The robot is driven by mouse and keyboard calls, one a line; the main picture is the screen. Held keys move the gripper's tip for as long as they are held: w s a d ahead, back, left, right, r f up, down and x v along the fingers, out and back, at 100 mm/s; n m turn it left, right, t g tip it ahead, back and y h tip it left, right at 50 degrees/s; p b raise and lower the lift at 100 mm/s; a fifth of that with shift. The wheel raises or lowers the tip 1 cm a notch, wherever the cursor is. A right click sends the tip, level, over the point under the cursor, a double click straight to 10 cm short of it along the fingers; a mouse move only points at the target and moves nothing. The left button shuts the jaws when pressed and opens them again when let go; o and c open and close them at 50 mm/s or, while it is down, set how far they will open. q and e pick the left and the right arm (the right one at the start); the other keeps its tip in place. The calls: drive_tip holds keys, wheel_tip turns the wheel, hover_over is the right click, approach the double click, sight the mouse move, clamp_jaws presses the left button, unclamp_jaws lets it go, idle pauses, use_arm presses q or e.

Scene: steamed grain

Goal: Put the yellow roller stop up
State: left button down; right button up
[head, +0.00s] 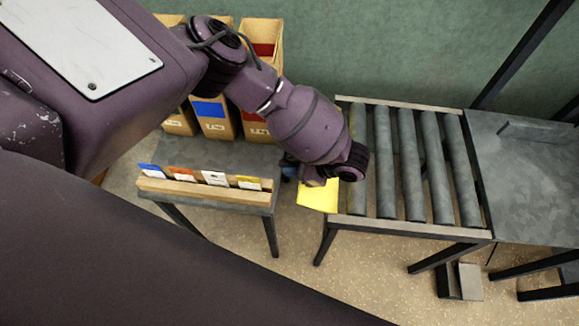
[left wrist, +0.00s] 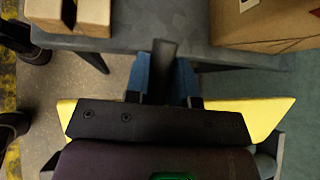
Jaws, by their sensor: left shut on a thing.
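The yellow roller stop (head: 318,197) is at the left end of the roller conveyor, partly hidden by my left arm. Its yellow plate also shows in the left wrist view (left wrist: 262,116), spreading out on both sides behind the dark gripper body. My left gripper (head: 289,172) reaches over this end of the conveyor. In the left wrist view its blue fingers (left wrist: 163,80) are shut on a dark narrow bar, which seems to be the stop's handle. The stop's hinge and exact tilt are hidden. My right gripper is out of view.
The roller conveyor (head: 353,226) runs right to a grey metal table (head: 525,190); its visible rollers are bare. A small grey table (head: 190,150) with a wooden card holder (head: 200,190) stands left. Cardboard bins (head: 218,129) stand behind it. A narrow floor gap separates table and conveyor.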

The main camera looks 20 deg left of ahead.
use_arm(q)
drive_tip(key=shift+w+d+r+y+p, duration=0.15)
drive_tip(key=shift+d+r+y+p, duration=0.15)
drive_tip(key=shift+r+y, duration=0.25)
drive_tip(key=shift+w+d+r+y+p, duration=0.1)
drive_tip(key=shift+d+r+y+p, duration=0.05)
drive_tip(key=shift+d+r+y, duration=0.4)
drive_tip(key=shift+w+d+r+g+y+p, duration=0.1)
drive_tip(key=shift+d+r+g+y+p, duration=0.2)
drive_tip(key=shift+r, duration=0.2)
drive_tip(key=shift+w+d+r+m+y+p, duration=0.15)
drive_tip(key=shift+d+r+m+y+p, duration=0.2)
drive_tip(key=shift+d+r+y, duration=0.2)
drive_tip(key=shift+w+d+r+y+p, duration=0.2)
drive_tip(key=shift+d+y+p, duration=0.1)
drive_tip(key=shift+d+y, duration=0.3)
drive_tip(key=shift+y, duration=0.15)
drive_tip(key=shift+d+r, duration=0.1)
drive_tip(key=c, duration=1.3)
unclamp_jaws()
drive_tip(key=shift+o, duration=0.3)
